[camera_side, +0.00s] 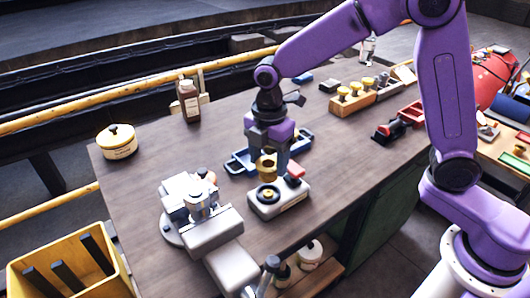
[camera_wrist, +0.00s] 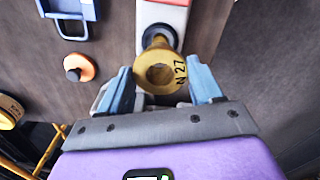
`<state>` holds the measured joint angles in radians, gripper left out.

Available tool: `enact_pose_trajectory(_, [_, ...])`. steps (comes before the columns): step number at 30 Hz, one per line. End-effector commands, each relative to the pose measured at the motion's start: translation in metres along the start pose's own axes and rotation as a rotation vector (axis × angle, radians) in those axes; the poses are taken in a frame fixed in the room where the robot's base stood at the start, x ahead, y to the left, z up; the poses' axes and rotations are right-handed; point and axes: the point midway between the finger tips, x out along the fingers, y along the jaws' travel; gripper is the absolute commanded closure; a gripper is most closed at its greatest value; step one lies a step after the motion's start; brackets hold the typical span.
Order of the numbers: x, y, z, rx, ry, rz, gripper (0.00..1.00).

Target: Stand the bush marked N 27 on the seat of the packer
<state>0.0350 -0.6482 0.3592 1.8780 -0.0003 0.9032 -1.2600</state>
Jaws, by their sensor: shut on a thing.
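The brass bush marked N 27 (camera_wrist: 160,72) is between the two blue fingers of my gripper (camera_wrist: 162,90) in the wrist view, its flange and round bore facing the camera. In the side view the bush (camera_side: 266,166) hangs upright under my gripper (camera_side: 268,155), which is shut on it. The packer (camera_side: 289,203) is a white block with a red part and a round black seat (camera_side: 268,195). The bush is over this seat, close to it; I cannot tell whether they touch. In the wrist view the black seat (camera_wrist: 161,34) shows partly behind the bush.
A blue tray (camera_side: 238,163) lies just behind the packer. A grey metal fixture (camera_side: 200,205) stands to its left. A wooden rack with brass-topped pieces (camera_side: 352,101) and a red-and-black item (camera_side: 390,130) are at right. An orange knob (camera_wrist: 79,67) shows in the wrist view.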

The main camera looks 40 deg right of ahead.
Motion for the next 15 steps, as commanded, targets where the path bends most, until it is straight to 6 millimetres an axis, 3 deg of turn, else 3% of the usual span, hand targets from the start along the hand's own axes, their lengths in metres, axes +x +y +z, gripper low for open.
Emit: enact_pose_trajectory(15, [0.036,0.000,0.000,0.001,0.000,-0.001,0.78])
